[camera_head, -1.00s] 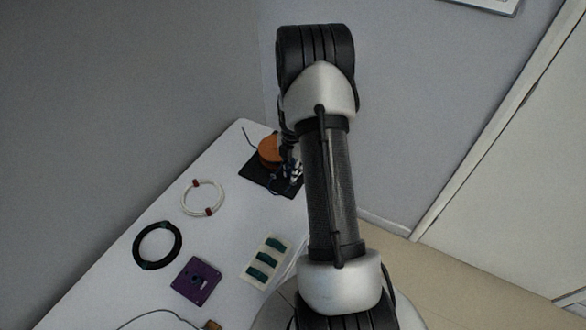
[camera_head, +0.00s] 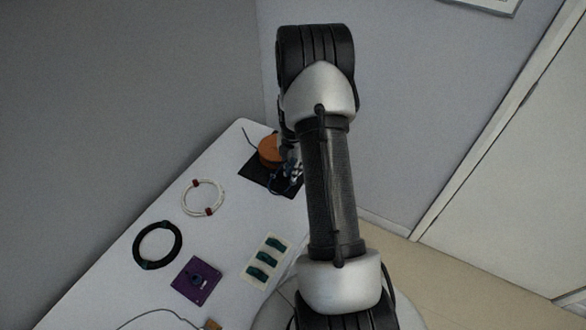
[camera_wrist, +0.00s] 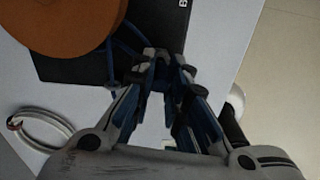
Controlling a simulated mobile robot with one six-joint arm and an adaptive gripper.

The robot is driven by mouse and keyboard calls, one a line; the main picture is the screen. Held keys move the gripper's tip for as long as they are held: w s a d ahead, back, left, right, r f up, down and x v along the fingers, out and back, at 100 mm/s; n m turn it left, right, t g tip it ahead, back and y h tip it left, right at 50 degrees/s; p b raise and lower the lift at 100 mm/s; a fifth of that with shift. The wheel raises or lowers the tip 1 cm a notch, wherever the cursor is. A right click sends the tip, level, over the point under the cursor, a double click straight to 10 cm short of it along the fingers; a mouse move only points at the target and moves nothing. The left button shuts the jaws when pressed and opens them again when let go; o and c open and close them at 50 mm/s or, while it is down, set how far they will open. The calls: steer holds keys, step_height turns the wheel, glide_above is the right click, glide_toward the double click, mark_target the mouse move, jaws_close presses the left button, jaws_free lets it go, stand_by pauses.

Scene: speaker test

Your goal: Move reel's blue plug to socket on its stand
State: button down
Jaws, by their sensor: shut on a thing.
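The reel is an orange disc (camera_head: 270,150) over a black stand base (camera_head: 256,176) at the far end of the table. In the wrist view the orange disc (camera_wrist: 62,24) is at the upper left and the black base (camera_wrist: 75,68) lies beneath it. My gripper (camera_head: 292,170) is over the right part of the base. In the wrist view my gripper's fingertips (camera_wrist: 163,62) are close together beside the disc. A thin blue cable (camera_wrist: 124,50) runs from near the disc to the fingertips. The plug is mostly hidden between the fingers. I cannot make out the socket.
On the white table (camera_head: 225,240) lie a white cable coil with red ties (camera_head: 203,198), a black ring coil (camera_head: 157,245), a purple block (camera_head: 196,281) and a pale board with green pieces (camera_head: 266,262). The wall is close behind the reel.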

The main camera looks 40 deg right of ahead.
steer(key=shift+f+b, duration=0.5)
steer(key=shift+f, duration=0.4)
steer(key=c, duration=1.5)
jaws_free()
steer(key=shift+r, duration=0.15)
steer(key=shift+r+p, duration=2.6)
steer(key=shift+r, duration=1.1)
